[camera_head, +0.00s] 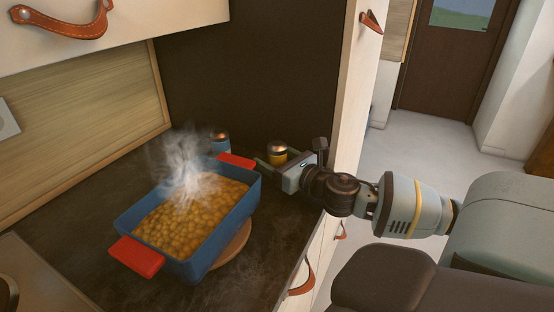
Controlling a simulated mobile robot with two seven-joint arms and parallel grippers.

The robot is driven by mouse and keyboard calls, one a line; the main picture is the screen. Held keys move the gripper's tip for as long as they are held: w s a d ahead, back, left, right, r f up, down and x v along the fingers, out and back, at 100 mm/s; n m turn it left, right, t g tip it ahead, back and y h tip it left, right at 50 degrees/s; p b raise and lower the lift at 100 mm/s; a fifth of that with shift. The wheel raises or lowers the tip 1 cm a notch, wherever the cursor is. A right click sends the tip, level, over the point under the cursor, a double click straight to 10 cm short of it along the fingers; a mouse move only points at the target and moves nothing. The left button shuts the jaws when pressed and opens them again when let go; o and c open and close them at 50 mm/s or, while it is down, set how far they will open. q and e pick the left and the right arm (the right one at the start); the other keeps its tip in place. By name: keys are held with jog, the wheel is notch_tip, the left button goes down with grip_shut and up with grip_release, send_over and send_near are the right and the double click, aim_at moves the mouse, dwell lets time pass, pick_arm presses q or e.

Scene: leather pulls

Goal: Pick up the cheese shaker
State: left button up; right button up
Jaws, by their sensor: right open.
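A small shaker with a yellow body and a dark and metallic top (277,155), which looks like the cheese shaker, stands upright on the dark counter near the back right. My right gripper (270,160) reaches in from the right at the shaker, with its jaws open. Its fingers point left, close to the shaker's body. The shaker's lower part is hidden by the gripper, and I cannot tell whether the fingers touch it. My left gripper is out of view.
A blue baking dish (198,258) with red handles, full of steaming food, sits on a round wooden board (236,246) just left of the gripper. A blue shaker (220,143) stands behind the dish. A tall cream panel (348,95) rises at the right.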

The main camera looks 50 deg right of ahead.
jog(key=shift+w, duration=0.45)
jog(key=c, duration=1.1)
jog(key=shift+r, duration=0.1)
